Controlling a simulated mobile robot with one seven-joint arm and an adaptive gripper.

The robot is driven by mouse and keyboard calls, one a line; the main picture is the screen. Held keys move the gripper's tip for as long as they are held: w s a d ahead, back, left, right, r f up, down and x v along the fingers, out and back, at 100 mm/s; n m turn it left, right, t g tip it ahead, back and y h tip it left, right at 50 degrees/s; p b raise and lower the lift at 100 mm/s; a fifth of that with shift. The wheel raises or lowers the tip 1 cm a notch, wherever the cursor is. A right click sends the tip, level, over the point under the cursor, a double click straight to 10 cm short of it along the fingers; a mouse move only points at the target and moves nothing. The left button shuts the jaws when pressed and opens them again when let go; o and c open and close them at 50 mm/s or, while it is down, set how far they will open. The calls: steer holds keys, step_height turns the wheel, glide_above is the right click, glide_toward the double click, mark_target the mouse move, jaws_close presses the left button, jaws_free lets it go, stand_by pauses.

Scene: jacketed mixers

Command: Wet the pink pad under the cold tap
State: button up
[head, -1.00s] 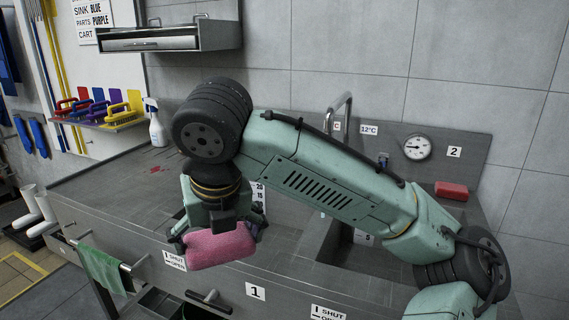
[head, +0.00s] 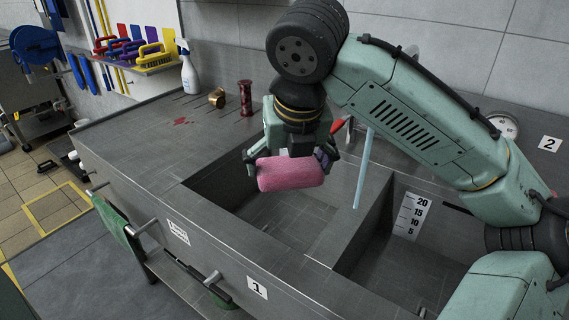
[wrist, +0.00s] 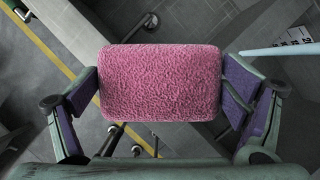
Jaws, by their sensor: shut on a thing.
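The pink pad (head: 290,173) is gripped between the fingers of my gripper (head: 292,158), over the left sink basin (head: 212,188). In the wrist view the pad (wrist: 160,82) fills the space between both purple-lined fingers (wrist: 160,95). A pale blue, straight column (head: 363,168), which looks like running water, comes down right of the pad near the divider between the basins. It also shows at the right of the wrist view (wrist: 280,50). The pad is apart from it. The tap spout is mostly hidden behind my arm. A small red part (head: 338,125) shows beside my gripper.
The right basin (head: 385,275) has a level scale (head: 410,215). A brass item (head: 216,98), a dark red cylinder (head: 245,97) and a spray bottle (head: 188,75) stand on the left counter, otherwise mostly clear. A gauge (head: 503,125) is at the back. Lever handles line the front.

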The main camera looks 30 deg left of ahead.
mark_target(313, 160)
steer(key=w+d+f, duration=0.1)
steer(key=w+d, duration=0.2)
steer(key=w, duration=0.2)
steer(key=w+d+f+b, duration=0.1)
steer(key=w+d, duration=0.2)
steer(key=w, duration=0.3)
steer(key=shift+d+f, duration=0.15)
steer(key=shift+f, duration=0.1)
steer(key=shift+s, duration=0.1)
stand_by(0.5)
steer(key=shift+s+a+p, duration=0.15)
steer(key=shift+s+a, duration=0.55)
steer(key=shift+s, duration=0.45)
steer(key=shift+s+a+p, duration=0.2)
steer(key=shift+s+a, duration=0.45)
steer(key=shift+s, duration=0.5)
steer(key=shift+s+a+p, duration=0.15)
steer(key=shift+s+a, duration=0.55)
steer(key=shift+s, duration=0.45)
steer(key=s+r+p, duration=0.1)
steer(key=s+a+r+p, duration=0.1)
steer(key=r+p, duration=0.1)
steer(key=shift+s+a, duration=0.3)
steer(key=shift+s, duration=0.1)
steer(key=shift+s+a+r, duration=0.45)
steer(key=shift+s+r, duration=0.05)
steer(key=shift+s, duration=0.3)
